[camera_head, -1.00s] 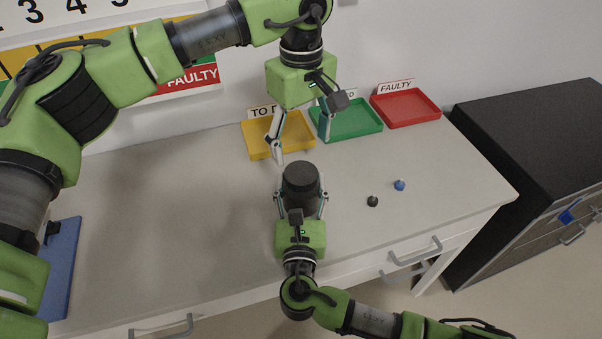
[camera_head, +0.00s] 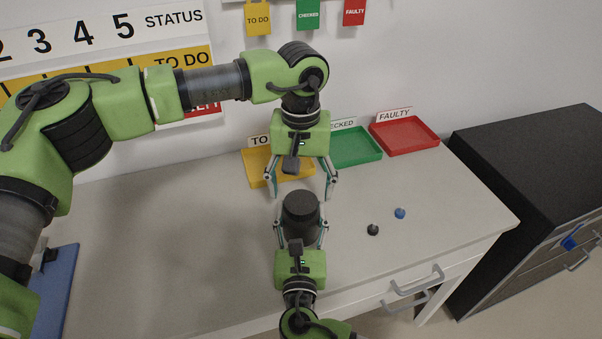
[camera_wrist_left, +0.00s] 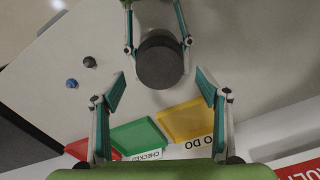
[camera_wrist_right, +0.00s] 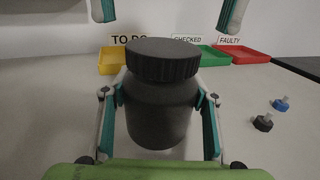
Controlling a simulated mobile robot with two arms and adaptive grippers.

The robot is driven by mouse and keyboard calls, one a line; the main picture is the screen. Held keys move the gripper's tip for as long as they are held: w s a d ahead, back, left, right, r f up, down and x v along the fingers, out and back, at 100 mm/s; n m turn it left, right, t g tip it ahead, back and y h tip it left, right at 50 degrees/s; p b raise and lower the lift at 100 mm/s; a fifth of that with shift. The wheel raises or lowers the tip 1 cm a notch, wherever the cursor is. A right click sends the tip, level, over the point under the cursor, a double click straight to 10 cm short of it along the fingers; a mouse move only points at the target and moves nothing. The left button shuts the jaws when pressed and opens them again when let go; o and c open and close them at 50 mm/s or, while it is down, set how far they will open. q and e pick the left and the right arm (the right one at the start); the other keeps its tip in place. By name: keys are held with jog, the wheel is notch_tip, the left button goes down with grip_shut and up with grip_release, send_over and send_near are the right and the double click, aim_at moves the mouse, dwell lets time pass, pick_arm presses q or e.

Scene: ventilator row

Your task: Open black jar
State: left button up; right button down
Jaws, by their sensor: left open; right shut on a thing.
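The black jar (camera_head: 301,222) stands upright on the table, with its ribbed black lid (camera_wrist_right: 163,60) on top. My right gripper (camera_head: 301,226) is shut on the jar's body from the front side; one finger lies on each side in the right wrist view (camera_wrist_right: 160,112). My left gripper (camera_head: 301,194) is open and empty. It points down just behind the jar and above it, its fingers wider apart than the lid. In the left wrist view the lid (camera_wrist_left: 160,62) shows beyond the open left fingers (camera_wrist_left: 166,83).
Yellow (camera_head: 262,176), green (camera_head: 358,146) and red (camera_head: 405,135) trays stand along the wall. A small black piece (camera_head: 373,230) and a blue piece (camera_head: 400,213) lie right of the jar. A dark cabinet (camera_head: 530,140) stands at the right. The table left of the jar is clear.

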aim_at(301, 201)
pick_arm(q)
jog(key=shift+f, duration=1.55)
jog(key=shift+c, duration=0.3)
